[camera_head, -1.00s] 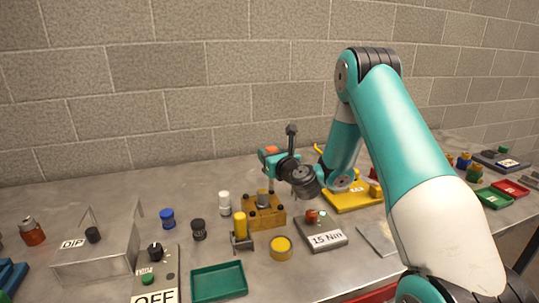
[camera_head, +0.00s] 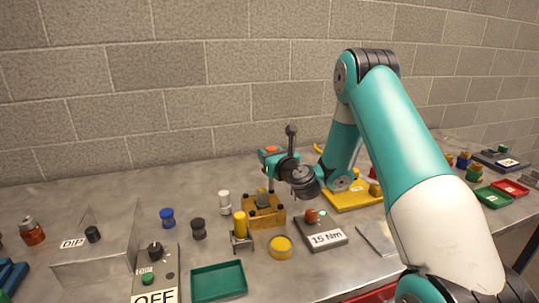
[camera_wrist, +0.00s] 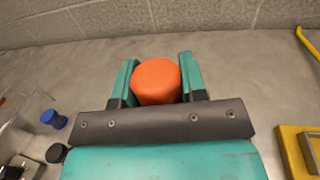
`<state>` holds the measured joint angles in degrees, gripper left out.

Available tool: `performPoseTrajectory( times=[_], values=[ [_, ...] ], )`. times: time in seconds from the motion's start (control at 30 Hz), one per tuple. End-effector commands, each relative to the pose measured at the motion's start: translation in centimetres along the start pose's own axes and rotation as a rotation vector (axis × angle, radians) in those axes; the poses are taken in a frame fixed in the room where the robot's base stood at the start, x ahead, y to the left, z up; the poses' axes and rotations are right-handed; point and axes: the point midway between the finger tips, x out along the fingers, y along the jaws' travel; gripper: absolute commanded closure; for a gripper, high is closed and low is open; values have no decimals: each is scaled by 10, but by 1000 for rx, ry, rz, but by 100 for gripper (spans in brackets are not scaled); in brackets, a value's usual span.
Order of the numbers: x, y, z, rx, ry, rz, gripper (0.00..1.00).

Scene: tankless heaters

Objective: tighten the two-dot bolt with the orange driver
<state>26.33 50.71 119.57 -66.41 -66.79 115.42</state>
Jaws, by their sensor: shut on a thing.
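My gripper (camera_wrist: 157,84) is shut on the orange driver (camera_wrist: 157,82), whose round orange top fills the space between the teal fingers in the wrist view. In the head view the orange driver (camera_head: 270,150) shows as a small orange top at the gripper, above a yellow-brown block (camera_head: 268,217) with dark bolt heads and a grey cylinder on top. The driver's lower end appears to reach down to this block. I cannot tell whether its tip touches a bolt. The dot marks on the bolts are too small to make out.
A yellow cylinder (camera_head: 240,226) in a stand and a yellow round cap (camera_head: 280,247) are in front of the block. A box labelled 15 Nm (camera_head: 325,236) is to the right. A green tray (camera_head: 218,281) lies at the front. A yellow tray (camera_head: 352,198) is behind right.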

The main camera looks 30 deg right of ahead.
Motion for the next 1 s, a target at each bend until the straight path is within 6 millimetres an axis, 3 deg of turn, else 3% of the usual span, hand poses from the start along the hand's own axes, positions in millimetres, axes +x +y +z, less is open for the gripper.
performPoseTrajectory(
  times=[1.0],
  values=[
    [0, 0, -9, -1, -1, 0, 85]
  ],
)
